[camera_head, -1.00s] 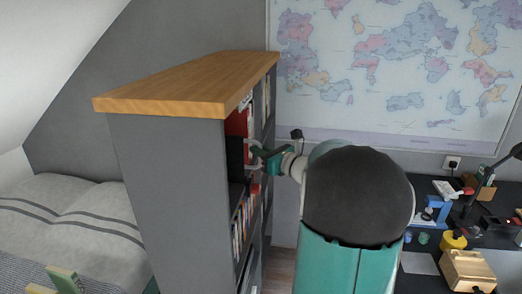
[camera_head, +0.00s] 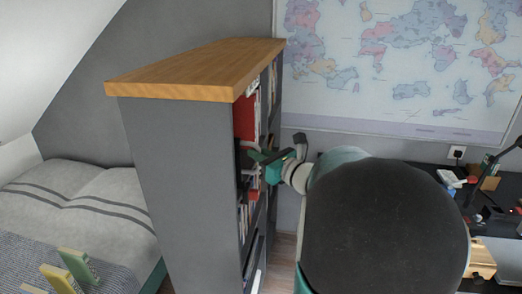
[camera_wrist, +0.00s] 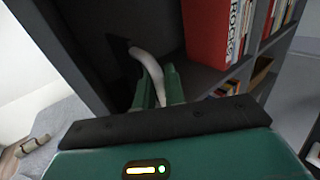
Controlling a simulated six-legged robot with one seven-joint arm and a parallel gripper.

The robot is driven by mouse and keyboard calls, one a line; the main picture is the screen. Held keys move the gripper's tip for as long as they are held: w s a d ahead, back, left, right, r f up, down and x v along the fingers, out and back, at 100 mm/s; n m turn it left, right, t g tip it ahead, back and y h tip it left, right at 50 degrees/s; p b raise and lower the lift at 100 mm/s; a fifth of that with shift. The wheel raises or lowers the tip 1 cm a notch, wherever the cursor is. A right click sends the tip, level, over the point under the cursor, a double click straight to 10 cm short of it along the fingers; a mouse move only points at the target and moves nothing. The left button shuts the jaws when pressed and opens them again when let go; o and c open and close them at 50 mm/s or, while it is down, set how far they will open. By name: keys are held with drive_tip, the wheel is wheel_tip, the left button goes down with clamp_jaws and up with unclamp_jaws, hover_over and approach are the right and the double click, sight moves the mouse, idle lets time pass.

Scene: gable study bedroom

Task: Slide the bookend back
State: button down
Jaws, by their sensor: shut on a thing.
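A pale curved handle (camera_wrist: 146,63) rises between the green fingers of my gripper (camera_wrist: 157,90) in the wrist view. It appears to belong to the bookend, whose dark plate (camera_wrist: 120,48) blends into the dark shelf interior. My gripper is shut on the handle. A tall red book (camera_wrist: 207,32) stands on the same shelf to the right, with a gap between it and the handle. In the head view my gripper (camera_head: 263,163) is at the bookcase's open side, below the red book (camera_head: 246,117); the bookend is hard to make out there.
The grey bookcase (camera_head: 180,180) has a wooden top (camera_head: 200,68) and more books on lower shelves. A bed (camera_head: 80,205) lies to the left. A dark desk (camera_head: 422,165) with small items is at the right, under a wall map (camera_head: 400,60).

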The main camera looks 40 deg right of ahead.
drive_tip(key=shift+a, duration=0.2)
drive_tip(key=c, duration=1.6)
unclamp_jaws()
drive_tip(key=shift+d, duration=0.1)
drive_tip(key=shift+s, duration=0.1)
drive_tip(key=s, duration=0.9)
drive_tip(key=s+d, duration=0.1)
drive_tip(key=s, duration=0.3)
drive_tip(key=shift+s, duration=0.3)
drive_tip(key=shift+a, duration=0.1)
